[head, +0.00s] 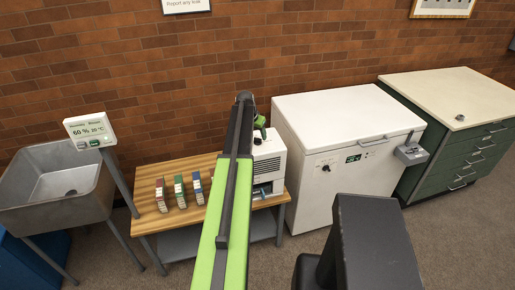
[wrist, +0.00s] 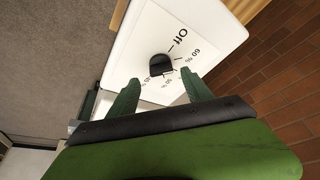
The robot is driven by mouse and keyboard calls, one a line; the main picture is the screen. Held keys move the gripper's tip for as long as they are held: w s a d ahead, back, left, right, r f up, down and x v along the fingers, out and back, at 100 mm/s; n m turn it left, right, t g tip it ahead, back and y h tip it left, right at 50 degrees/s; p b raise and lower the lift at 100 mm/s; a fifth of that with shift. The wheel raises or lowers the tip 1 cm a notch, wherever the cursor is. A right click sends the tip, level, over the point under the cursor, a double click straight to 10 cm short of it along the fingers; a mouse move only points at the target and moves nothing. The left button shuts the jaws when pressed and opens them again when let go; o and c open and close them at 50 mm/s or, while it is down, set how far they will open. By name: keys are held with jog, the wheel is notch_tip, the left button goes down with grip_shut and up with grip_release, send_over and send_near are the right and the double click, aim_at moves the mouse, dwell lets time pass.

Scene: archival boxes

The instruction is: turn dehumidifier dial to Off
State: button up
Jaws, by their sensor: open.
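The white dehumidifier (head: 270,153) stands on the right end of a wooden table. In the wrist view its white face (wrist: 128,55) carries a black dial (wrist: 161,64), with "Off" and "60 %" printed beside it and smaller marks partly hidden below. I cannot tell which mark the dial points to. My gripper (wrist: 160,85) is open, its two green fingers spread to either side below the dial in the wrist view, with nothing between them. Whether they touch the face is unclear. In the head view my gripper (head: 261,124) is at the dehumidifier's top, and my arm covers its left side.
Several coloured box rows (head: 180,192) stand on the wooden table (head: 148,217), left of my arm. A white chest freezer (head: 318,122) stands close right of the dehumidifier. A display (head: 90,129) reads 60 % and 20 °C by the sink (head: 60,212). A brick wall is behind.

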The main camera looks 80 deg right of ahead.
aim_at(258, 139)
jog(key=b+x, duration=0.1)
jog(key=x, duration=0.2)
grip_shut()
jog(key=shift+a, duration=0.25)
jog(key=shift+d, duration=0.1)
